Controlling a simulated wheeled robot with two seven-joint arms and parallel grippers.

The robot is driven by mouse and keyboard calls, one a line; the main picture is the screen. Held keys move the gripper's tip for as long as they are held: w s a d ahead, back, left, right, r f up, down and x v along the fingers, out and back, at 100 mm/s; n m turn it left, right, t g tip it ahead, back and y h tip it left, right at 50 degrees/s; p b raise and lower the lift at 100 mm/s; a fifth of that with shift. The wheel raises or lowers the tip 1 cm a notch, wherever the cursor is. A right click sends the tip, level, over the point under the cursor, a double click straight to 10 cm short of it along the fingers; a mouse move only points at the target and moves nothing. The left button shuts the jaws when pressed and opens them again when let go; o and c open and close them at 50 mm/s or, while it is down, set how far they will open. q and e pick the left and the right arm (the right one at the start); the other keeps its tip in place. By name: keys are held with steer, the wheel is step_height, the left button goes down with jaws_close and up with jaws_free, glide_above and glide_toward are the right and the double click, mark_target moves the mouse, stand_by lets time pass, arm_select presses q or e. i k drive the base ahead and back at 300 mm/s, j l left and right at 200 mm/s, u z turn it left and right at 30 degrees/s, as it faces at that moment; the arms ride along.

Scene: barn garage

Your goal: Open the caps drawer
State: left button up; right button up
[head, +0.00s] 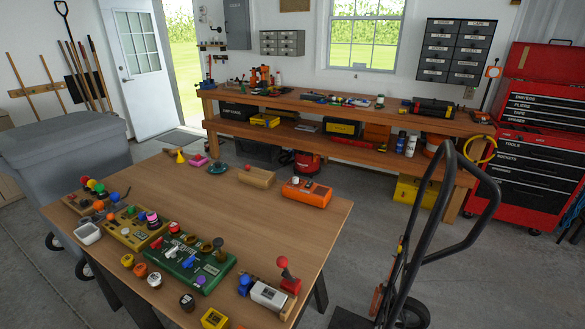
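A red tool chest (539,135) with black drawers stands at the far right. Its labels include drivers, pliers, tape and tools, and its drawers look shut. Neither of my grippers is in view.
A wooden table (240,215) with toys, jars and knobbed boards fills the foreground. A hand truck (425,230) stands right of it, towards the tool chest. A long workbench (330,105) with tools runs under the wall cabinets. Bare floor lies between table and bench.

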mark_target(488, 28)
steer(key=k+l, duration=0.1)
steer(key=l, duration=0.3)
steer(key=k+l, duration=0.15)
steer(key=l, duration=0.2)
steer(key=k+l+z, duration=0.1)
steer(key=l, duration=0.3)
steer(key=k+l, duration=0.1)
steer(key=l, duration=0.3)
steer(key=i+l+z, duration=0.15)
steer(key=l, duration=0.3)
steer(key=i+l+z, duration=0.1)
steer(key=l, duration=0.35)
steer(key=i+l+z, duration=0.15)
steer(key=l, duration=0.25)
steer(key=i+l+z, duration=0.15)
steer(key=l, duration=0.25)
steer(key=i+l+z, duration=0.1)
steer(key=i+l, duration=0.15)
steer(key=l, duration=0.15)
steer(key=i+z, duration=0.2)
steer(key=i, duration=0.35)
steer(key=i+z, duration=0.15)
steer(key=i, duration=0.4)
steer(key=i+j+z, duration=0.2)
steer(key=i, duration=0.3)
steer(key=i+j+z, duration=0.15)
steer(key=i, duration=0.4)
